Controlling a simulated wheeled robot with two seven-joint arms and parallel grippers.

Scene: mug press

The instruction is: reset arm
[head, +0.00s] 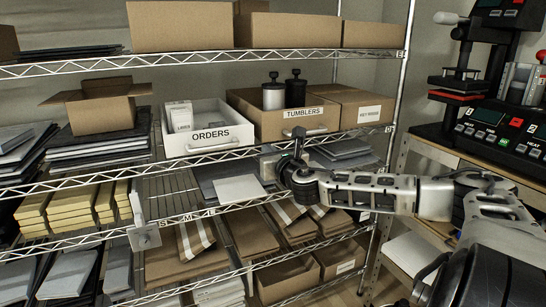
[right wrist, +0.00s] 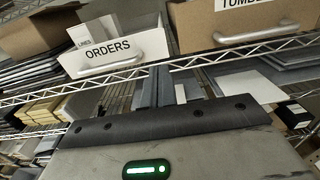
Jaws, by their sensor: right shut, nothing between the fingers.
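My right arm reaches in from the right in the head view. Its gripper (head: 270,166) is in front of the wire shelving, near the middle shelf level and below the TUMBLERS box. In the right wrist view the closed fingers (right wrist: 165,88) point toward the shelf edge below the ORDERS bin, with nothing between them. My left gripper is not in view.
The shelving holds a white ORDERS bin (head: 207,132), a cardboard TUMBLERS box (head: 262,120) with two dark-topped tumblers, an open carton (head: 101,108) and yellow boxes (head: 70,208). A press (head: 462,85) and control panel stand on the right bench (head: 432,146).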

